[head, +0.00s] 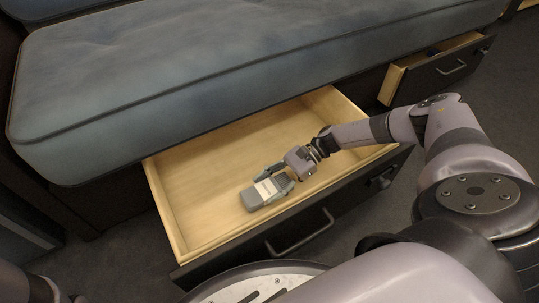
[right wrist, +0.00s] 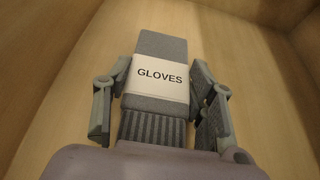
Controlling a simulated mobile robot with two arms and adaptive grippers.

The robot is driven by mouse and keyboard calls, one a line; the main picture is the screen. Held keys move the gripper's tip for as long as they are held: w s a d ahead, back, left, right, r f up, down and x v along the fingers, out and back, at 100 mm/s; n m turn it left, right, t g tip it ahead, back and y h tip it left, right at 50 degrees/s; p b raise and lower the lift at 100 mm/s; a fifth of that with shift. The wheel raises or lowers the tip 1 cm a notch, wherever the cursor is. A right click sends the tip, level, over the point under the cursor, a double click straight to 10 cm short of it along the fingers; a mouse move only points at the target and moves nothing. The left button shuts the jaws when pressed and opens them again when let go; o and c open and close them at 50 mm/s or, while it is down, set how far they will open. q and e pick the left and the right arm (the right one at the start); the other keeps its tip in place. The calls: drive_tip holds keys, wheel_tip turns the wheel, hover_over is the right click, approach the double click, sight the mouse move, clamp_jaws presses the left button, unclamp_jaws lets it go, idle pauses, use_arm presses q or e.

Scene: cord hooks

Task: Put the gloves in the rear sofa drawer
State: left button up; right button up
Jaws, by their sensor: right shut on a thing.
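The gloves (head: 262,194) are a grey folded bundle with a white paper band. The band reads "GLOVES" in the right wrist view (right wrist: 158,76), where a ribbed cuff shows below it. My right gripper (head: 272,184) is shut on the gloves, one finger on each side. It holds them inside the open wooden drawer (head: 190,188) under the sofa, over the drawer floor. I cannot tell whether the gloves touch the floor. The drawer looks otherwise empty. My left gripper is not in view.
The blue-grey sofa cushion (head: 200,75) overhangs the drawer's back. The drawer's dark front has a bar handle (head: 302,238). A second drawer (head: 440,66) farther right is partly open and has something dark inside. Dark floor (head: 120,255) lies left of the drawer.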

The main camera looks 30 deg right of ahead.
sight(287, 178)
drive_tip(key=shift+f, duration=0.15)
drive_tip(key=shift+f, duration=0.1)
drive_tip(key=o, duration=0.7)
drive_tip(key=shift+f, duration=0.1)
drive_tip(key=o, duration=0.5)
drive_tip(key=shift+r+p, duration=0.3)
drive_tip(key=shift+r, duration=0.05)
drive_tip(key=p+v, duration=0.2)
drive_tip(key=v, duration=0.4)
drive_tip(key=shift+d, duration=0.25)
drive_tip(key=shift+d+r+p, duration=0.15)
drive_tip(key=shift+d+p, duration=0.15)
drive_tip(key=shift+d, duration=0.15)
